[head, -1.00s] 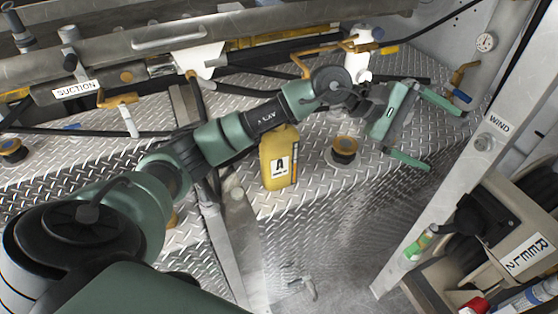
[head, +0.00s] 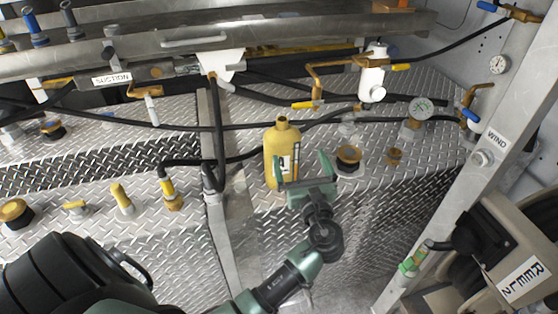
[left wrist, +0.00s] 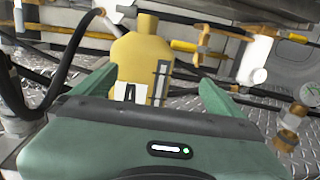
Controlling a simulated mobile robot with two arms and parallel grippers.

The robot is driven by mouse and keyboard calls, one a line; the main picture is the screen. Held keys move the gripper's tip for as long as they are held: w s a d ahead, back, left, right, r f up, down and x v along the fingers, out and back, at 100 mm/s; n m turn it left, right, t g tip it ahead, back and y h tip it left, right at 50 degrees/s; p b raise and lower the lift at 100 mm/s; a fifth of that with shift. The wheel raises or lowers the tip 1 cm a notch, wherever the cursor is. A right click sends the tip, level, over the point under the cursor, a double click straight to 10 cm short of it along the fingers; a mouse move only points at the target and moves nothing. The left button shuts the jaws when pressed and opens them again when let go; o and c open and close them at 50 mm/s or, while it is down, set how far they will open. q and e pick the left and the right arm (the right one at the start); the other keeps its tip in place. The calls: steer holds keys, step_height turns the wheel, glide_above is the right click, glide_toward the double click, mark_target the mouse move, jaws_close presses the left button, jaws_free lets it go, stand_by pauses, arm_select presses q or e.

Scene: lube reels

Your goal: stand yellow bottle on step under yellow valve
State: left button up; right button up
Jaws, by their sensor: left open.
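The yellow bottle (head: 274,150), with a black and white label, stands upright on the diamond-plate step (head: 228,125). My left gripper (head: 302,167) is open in front of it, one finger overlapping the bottle's lower right in the head view. In the left wrist view the bottle (left wrist: 142,55) stands beyond the palm, between the two open fingers (left wrist: 155,85), its base hidden; contact cannot be told. A yellow-handled valve (head: 303,105) hangs on a brass pipe behind and right of the bottle. My right gripper is not in view.
Black hoses (head: 240,128) run behind the bottle. Several yellow-handled fittings (head: 122,197) stand at left. A white filter (head: 373,72) hangs back right, and a reel (head: 520,275) stands at right.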

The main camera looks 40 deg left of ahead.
mark_target(285, 155)
arm_select(q)
steer(key=shift+s+a+f+n+g+y, duration=0.15)
steer(key=shift+s+a+f+n+g, duration=0.1)
steer(key=shift+a+f+g, duration=0.25)
steer(key=shift+s+a+f+n+g+y, duration=0.2)
steer(key=shift+a+f+g, duration=0.1)
steer(key=shift+a+f, duration=0.3)
steer(key=shift+x, duration=1.15)
steer(key=shift+w+a+r+p, duration=0.1)
steer(key=shift+a+p, duration=0.15)
steer(key=shift+p, duration=0.1)
steer(key=x, duration=0.2)
steer(key=p+x, duration=0.1)
steer(key=x, duration=0.2)
steer(key=shift+f, duration=0.25)
steer(key=shift+d+r, duration=0.1)
steer(key=c, duration=1.7)
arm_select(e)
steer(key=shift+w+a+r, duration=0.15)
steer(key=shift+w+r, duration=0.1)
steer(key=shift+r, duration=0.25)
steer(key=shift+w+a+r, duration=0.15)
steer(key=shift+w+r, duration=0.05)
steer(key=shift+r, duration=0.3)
arm_select(q)
steer(key=shift+r, duration=0.1)
